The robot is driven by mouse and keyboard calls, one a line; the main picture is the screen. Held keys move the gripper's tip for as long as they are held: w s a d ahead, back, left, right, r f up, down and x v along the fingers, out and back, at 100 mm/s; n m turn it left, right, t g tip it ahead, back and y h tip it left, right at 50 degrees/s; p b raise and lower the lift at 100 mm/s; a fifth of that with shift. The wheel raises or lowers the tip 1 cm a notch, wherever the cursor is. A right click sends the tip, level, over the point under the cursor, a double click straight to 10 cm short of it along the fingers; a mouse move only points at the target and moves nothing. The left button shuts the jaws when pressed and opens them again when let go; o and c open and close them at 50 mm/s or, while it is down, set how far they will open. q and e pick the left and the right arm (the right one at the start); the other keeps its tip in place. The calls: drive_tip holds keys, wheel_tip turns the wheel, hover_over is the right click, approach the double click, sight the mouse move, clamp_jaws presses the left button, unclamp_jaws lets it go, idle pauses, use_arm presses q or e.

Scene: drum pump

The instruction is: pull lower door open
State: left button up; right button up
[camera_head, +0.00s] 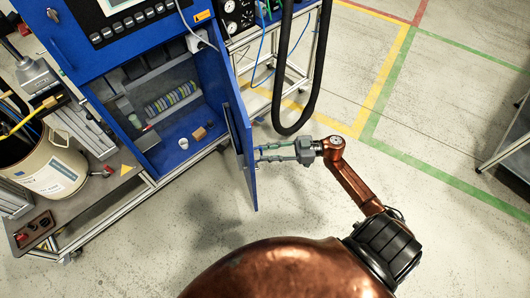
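The lower door (243,150) is a blue panel on the blue cabinet (88,45). It stands swung out at the right side of the cabinet opening, seen nearly edge-on. A dark handle-like part shows along its face. My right gripper (259,153) is just to the right of the door, its fingers pointing left at it. The two fingers look apart, with a gap between them and nothing visible held. The fingertips are at or very near the door; I cannot tell whether they touch it. My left gripper is not in view.
Inside the cabinet are a row of striped items (171,98) and a few small objects. A drum (50,165) stands on a cart at left. A thick black hose (285,95) hangs behind the gripper. A metal table (510,150) stands at far right. Floor in front is clear.

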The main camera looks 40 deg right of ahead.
drive_tip(key=shift+w+a, duration=0.15)
drive_tip(key=shift+a, duration=0.05)
drive_tip(key=shift+c, duration=0.7)
clamp_jaws()
